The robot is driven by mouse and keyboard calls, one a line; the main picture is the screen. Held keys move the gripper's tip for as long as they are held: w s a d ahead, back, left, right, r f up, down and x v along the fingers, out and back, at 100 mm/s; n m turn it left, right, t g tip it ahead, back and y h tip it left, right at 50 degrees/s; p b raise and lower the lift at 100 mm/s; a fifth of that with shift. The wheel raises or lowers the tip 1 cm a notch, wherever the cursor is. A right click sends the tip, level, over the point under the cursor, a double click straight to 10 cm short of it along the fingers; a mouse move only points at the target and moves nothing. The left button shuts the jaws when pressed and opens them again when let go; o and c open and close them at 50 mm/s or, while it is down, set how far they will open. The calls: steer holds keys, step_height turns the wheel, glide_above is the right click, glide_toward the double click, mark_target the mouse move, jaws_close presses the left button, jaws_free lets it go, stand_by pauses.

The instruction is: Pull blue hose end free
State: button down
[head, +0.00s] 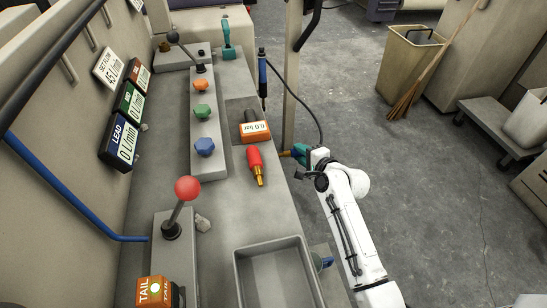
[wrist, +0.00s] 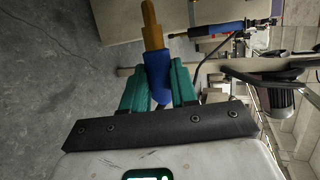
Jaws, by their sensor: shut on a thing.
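In the wrist view, a blue hose end (wrist: 158,72) with a brass tip (wrist: 151,25) sits between the teal fingers of my gripper (wrist: 160,85). The fingers press on both sides of its blue body, and the brass tip points away from my palm. In the head view, my gripper (head: 298,153) is beside the right edge of the bench, with the brass tip pointing left. The blue body is mostly hidden there by the fingers. No hose can be clearly seen attached to it.
A red fitting with a brass tip (head: 255,165) lies on the bench, by an orange gauge (head: 254,131). A blue tool (head: 263,78) with a black cable stands behind. A grey tray (head: 275,272) and red-knobbed lever (head: 187,190) are nearer.

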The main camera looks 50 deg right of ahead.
steer(key=shift+s+d+b, duration=0.2)
steer(key=shift+s+d, duration=0.3)
steer(key=shift+d, duration=0.2)
steer(key=shift+s+d+b, duration=0.15)
steer(key=shift+s+d, duration=0.3)
steer(key=shift+d, duration=0.25)
